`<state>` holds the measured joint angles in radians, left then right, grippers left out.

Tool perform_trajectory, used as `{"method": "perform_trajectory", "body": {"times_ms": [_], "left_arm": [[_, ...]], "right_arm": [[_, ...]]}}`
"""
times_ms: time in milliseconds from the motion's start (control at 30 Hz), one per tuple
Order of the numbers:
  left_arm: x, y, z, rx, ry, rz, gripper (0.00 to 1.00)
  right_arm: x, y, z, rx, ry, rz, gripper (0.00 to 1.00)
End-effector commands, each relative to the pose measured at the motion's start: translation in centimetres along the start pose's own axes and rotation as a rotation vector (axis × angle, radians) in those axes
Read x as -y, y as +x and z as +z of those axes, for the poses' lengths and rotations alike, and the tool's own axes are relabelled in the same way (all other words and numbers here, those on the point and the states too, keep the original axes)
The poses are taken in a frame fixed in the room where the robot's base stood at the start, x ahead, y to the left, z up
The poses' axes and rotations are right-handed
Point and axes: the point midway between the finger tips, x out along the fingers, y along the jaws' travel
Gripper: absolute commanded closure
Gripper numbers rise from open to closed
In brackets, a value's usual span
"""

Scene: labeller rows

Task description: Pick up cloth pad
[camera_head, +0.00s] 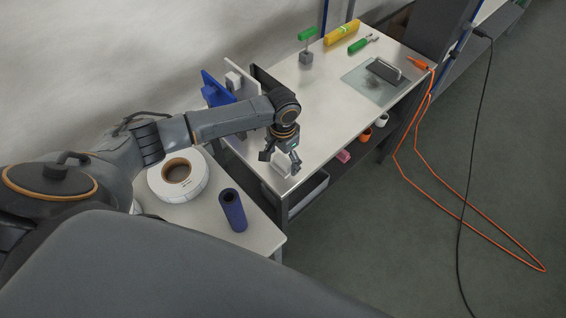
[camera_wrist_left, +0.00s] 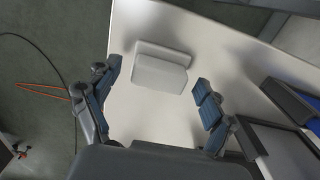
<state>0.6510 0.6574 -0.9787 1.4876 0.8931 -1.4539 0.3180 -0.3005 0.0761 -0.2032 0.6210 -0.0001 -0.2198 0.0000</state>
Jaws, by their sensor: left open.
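A pale grey-white padded block, which looks like the cloth pad (camera_wrist_left: 160,72), lies on the light table top between and beyond my left fingertips in the left wrist view. In the head view the pad (camera_head: 281,169) shows only partly, near the table's front corner, below my left gripper (camera_head: 280,160). My left gripper is open, and its fingers (camera_wrist_left: 158,98) stand apart on either side of the pad. I cannot tell how high the fingertips are above the table. My right gripper is in neither view.
Blue, white and dark upright panels (camera_head: 220,92) stand along the wall side.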

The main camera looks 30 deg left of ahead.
Motion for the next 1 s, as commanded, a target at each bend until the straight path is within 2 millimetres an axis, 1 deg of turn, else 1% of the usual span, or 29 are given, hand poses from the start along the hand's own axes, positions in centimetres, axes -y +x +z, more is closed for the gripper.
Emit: {"method": "perform_trajectory", "body": {"times_ms": [100,133,167,200,267,300,367,400,433,767,867,967,1000], "left_arm": [[0.0,0.0,0.0,0.0,0.001,0.0,0.17],[0.0,0.0,0.0,0.0,0.001,0.0,0.19],[0.0,0.0,0.0,0.0,0.001,0.0,0.25],[0.0,0.0,0.0,0.0,0.0,0.0,0.33],[0.0,0.0,0.0,0.0,0.0,0.0,0.45],[0.0,0.0,0.0,0.0,0.0,0.0,0.54],[0.0,0.0,0.0,0.0,0.0,0.0,0.66],[0.0,0.0,0.0,0.0,0.0,0.0,0.74],[0.0,0.0,0.0,0.0,0.0,0.0,0.75],[0.0,-0.3,-0.1,-0.002,0.0,0.001,0.76],[0.0,-1.0,-0.1,-0.002,0.0,0.0,0.76],[0.0,-2.5,-0.2,-0.006,0.001,0.0,0.76],[0.0,-3.3,-0.1,-0.006,0.002,0.0,0.76]], "right_arm": [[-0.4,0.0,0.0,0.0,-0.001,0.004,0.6],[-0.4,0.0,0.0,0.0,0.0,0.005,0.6],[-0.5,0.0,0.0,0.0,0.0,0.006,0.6],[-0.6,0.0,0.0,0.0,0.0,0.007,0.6],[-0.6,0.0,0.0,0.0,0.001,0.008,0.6],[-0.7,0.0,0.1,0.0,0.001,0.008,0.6],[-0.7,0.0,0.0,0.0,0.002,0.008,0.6],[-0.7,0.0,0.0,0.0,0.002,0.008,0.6],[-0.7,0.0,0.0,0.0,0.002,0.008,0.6],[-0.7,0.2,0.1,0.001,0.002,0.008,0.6],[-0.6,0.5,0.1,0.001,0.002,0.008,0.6],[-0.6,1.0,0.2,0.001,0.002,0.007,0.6],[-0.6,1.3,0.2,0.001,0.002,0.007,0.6]]}}
